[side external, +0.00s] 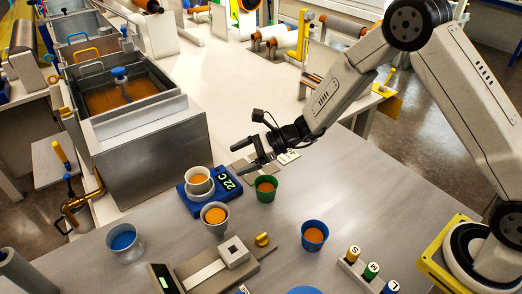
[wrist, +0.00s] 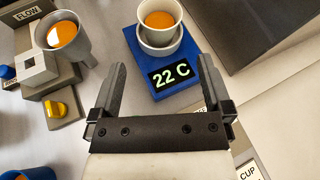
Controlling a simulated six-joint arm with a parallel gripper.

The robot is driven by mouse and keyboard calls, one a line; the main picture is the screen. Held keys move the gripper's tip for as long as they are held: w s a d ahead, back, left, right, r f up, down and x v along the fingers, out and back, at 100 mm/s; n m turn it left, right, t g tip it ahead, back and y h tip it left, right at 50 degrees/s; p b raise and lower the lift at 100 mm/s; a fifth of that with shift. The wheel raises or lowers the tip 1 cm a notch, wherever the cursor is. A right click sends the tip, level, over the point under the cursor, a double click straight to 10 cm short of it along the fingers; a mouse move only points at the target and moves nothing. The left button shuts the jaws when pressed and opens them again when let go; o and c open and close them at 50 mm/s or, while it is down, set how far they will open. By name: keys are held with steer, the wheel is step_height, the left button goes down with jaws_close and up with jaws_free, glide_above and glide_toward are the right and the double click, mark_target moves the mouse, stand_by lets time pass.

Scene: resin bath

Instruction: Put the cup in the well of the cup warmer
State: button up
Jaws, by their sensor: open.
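A white cup (side external: 200,179) with orange liquid stands upright in the round well of the blue cup warmer (side external: 188,200). In the wrist view the cup (wrist: 160,20) sits inside the pale ring of the well (wrist: 158,50), and the blue warmer (wrist: 139,62) shows "22 C". The lower part of the cup is hidden in the ring. My gripper (side external: 246,160) is open and empty, above and to the right of the warmer. In the wrist view my gripper (wrist: 158,67) has its fingers apart, pointing toward the warmer's display, with the cup beyond the fingertips.
A grey cup (side external: 215,223) with orange liquid stands close in front of the warmer. A large metal bath (side external: 155,150) stands behind left.

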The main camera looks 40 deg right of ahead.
steer(key=s+n+g, duration=0.1)
steer(key=s, duration=0.1)
steer(key=s+d+n+g+h, duration=0.1)
steer(key=s+n, duration=0.1)
steer(key=s, duration=0.1)
steer(key=s+d+n+g+h, duration=0.1)
steer(key=s+n, duration=0.1)
steer(key=shift+s+r+g, duration=0.15)
steer(key=shift+r+g, duration=0.15)
steer(key=shift+r, duration=0.1)
steer(key=s+d+r+n+h, duration=0.3)
steer(key=s+d+n+h, duration=0.7)
steer(key=s+d+n, duration=0.4)
steer(key=shift+s+d+r+n, duration=0.3)
steer(key=shift+s+r+n, duration=0.05)
steer(key=shift+n, duration=0.85)
